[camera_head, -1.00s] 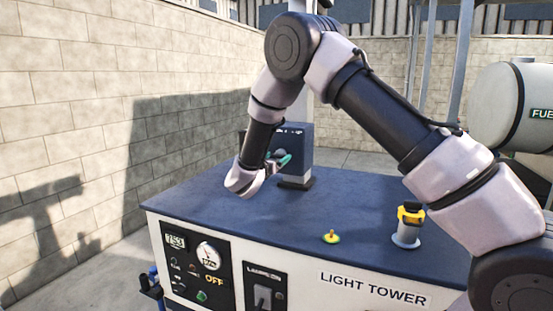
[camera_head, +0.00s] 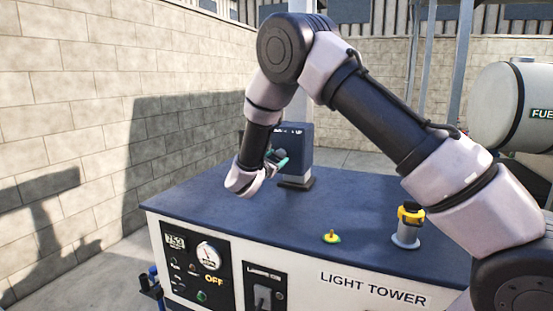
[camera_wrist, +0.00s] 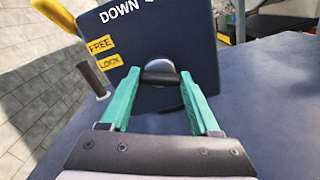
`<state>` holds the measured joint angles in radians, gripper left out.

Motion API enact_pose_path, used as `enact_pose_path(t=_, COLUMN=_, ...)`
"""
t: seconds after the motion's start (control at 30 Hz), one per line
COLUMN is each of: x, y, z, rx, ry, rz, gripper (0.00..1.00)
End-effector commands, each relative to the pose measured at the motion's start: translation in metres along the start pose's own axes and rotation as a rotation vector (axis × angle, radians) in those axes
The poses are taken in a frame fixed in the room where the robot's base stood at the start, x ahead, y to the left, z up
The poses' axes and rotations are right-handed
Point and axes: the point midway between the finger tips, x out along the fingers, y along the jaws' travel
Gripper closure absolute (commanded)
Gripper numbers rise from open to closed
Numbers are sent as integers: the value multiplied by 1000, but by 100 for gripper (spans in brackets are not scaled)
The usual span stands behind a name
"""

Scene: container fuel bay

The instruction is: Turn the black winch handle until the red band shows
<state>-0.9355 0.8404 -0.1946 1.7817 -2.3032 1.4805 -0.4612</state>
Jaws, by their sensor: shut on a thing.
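The black winch handle (camera_wrist: 160,72) shows as a rounded dark grip in front of the dark blue winch box (camera_wrist: 200,45). My gripper (camera_wrist: 161,80) has its two teal fingers on either side of this grip and is shut on it. In the head view my gripper (camera_head: 277,160) is at the left front of the winch box (camera_head: 299,150), which stands on the light tower's blue top (camera_head: 230,205). My wrist and fingers hide much of the handle there. No red band is visible in either view.
A small dark-tipped lever (camera_wrist: 91,78) is beside the FREE and LOCK labels (camera_wrist: 105,52). A yellow grip (camera_wrist: 54,14) is at the upper left. A block wall (camera_head: 70,100) is at left.

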Motion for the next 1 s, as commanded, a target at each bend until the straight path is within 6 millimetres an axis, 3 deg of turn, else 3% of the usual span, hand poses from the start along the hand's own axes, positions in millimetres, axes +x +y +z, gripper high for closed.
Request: enact_pose_path(t=1.0, x=-1, y=-1, z=-2, rx=964, ry=3, rz=-1, gripper=93)
